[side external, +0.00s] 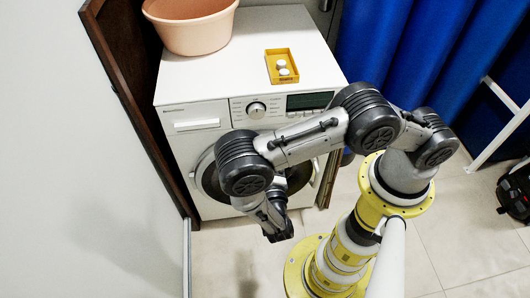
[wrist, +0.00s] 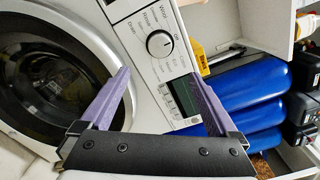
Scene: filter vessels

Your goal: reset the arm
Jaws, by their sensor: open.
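My gripper (side external: 280,232) hangs low in front of the white washing machine (side external: 180,80), pointing down, in the side external view. In the wrist view my gripper (wrist: 161,78) shows two purple fingers spread well apart with nothing between them. Behind the fingers are the machine's dial (wrist: 160,43), its dark display (wrist: 181,96) and, at left, the round door (wrist: 50,85). My arm is bent, its elbow raised in front of the machine's control panel and partly covering the door in the side external view.
A yellow tray (side external: 270,65) with two white round pieces sits on the machine top. A peach basin (side external: 190,28) stands at the back left. Blue curtains (side external: 400,50) hang at right, near a white frame (side external: 498,138). Open tiled floor (side external: 225,262) lies below my gripper.

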